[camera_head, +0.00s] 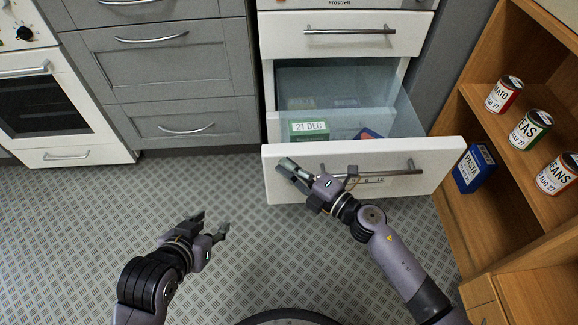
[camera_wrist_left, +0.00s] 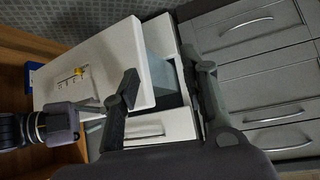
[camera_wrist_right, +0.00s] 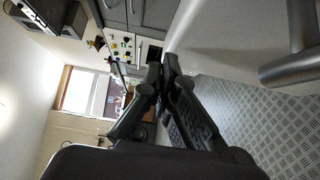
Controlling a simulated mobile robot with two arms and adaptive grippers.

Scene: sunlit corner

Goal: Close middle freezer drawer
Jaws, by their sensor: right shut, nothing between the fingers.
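The freezer's pulled-out drawer has a white front (camera_head: 415,180) with a grey bar handle (camera_head: 385,172) and clear sides. It stands well out from the freezer, with a green-labelled box (camera_head: 309,130) marked 21 DEC and a blue box (camera_head: 368,134) inside. My right gripper (camera_head: 287,170) is shut and empty at the left part of the drawer front, left of the handle; contact is unclear. The front also fills the upper right of the right wrist view (camera_wrist_right: 225,35). My left gripper (camera_head: 209,227) is open and empty above the floor, left of the drawer.
The upper freezer drawer (camera_head: 410,35) is shut. Grey cabinet drawers (camera_head: 165,75) and a white oven (camera_head: 55,105) stand to the left. A wooden shelf (camera_head: 480,98) with several cans and a blue pasta box (camera_head: 474,168) is close on the right. The floor (camera_head: 70,235) is clear.

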